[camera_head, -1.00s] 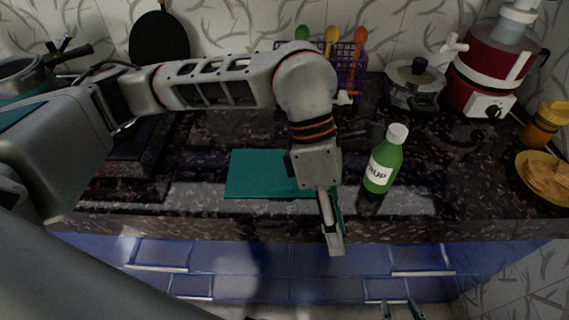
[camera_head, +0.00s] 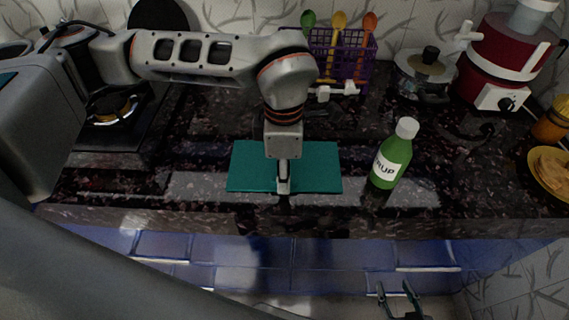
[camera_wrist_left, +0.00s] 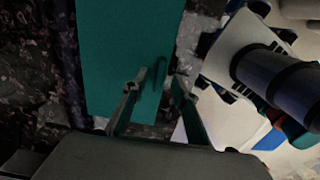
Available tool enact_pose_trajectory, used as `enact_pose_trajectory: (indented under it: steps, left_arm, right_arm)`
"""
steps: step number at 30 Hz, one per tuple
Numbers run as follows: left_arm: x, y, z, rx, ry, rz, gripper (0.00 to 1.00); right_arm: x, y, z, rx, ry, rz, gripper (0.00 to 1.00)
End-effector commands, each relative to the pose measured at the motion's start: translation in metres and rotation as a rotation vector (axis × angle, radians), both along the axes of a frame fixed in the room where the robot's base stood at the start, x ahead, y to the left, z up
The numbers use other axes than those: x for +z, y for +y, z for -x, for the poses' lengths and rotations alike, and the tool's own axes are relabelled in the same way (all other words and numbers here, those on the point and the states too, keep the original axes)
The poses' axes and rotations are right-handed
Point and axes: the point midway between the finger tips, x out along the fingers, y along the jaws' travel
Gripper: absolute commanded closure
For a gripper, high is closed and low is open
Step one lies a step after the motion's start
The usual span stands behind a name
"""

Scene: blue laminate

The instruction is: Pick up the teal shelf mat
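The teal shelf mat (camera_head: 320,168) lies flat near the front edge of the dark counter. My left gripper (camera_head: 283,188) points down at the middle of the mat's front edge and hides part of it. In the left wrist view the mat (camera_wrist_left: 125,45) runs up the picture, and the fingers of my left gripper (camera_wrist_left: 158,88) are apart. One finger overlaps the mat and the other is beyond its edge; I cannot tell whether they touch it. My right gripper (camera_head: 398,296) is low in front of the blue cabinets, with its fingers apart and empty.
A green syrup bottle (camera_head: 391,160) stands just right of the mat. A purple utensil basket (camera_head: 340,58), a pot (camera_head: 424,72) and a red appliance (camera_head: 500,60) stand at the back. A plate of food (camera_head: 550,170) is at far right. A stove burner (camera_head: 112,106) is left.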

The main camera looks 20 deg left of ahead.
Motion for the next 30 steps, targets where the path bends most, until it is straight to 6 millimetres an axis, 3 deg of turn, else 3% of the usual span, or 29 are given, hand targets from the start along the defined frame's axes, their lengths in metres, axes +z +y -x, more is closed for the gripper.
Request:
enact_pose_trajectory:
  steps: [4, 11, 12, 15, 30]
  left_arm:
    - [-0.0137, 0.0, 0.0002, 0.0, 0.001, -0.001, 0.72]
    - [-0.0153, -0.0001, -0.0003, 0.0, -0.002, -0.001, 0.72]
    - [-0.0153, -0.0001, -0.0003, 0.0, -0.002, -0.001, 0.75]
    - [-0.0152, -0.0001, -0.0002, 0.0, -0.001, 0.0, 1.0]
    - [-0.0096, -0.0002, -0.0009, 0.0, -0.003, 0.0, 1.0]
  right_arm:
    - [0.0, 0.0, 0.0001, 0.0, 0.0, 0.0, 0.6]
    - [-0.0002, -0.0001, 0.0001, 0.0, 0.001, 0.0, 0.6]
    - [-0.0002, -0.0001, 0.0001, 0.0, 0.0, 0.0, 0.6]
    - [-0.0002, -0.0001, 0.0001, 0.0, 0.001, 0.0, 0.6]
    - [0.0001, -0.0001, -0.0002, 0.0, 0.0, 0.0, 0.6]
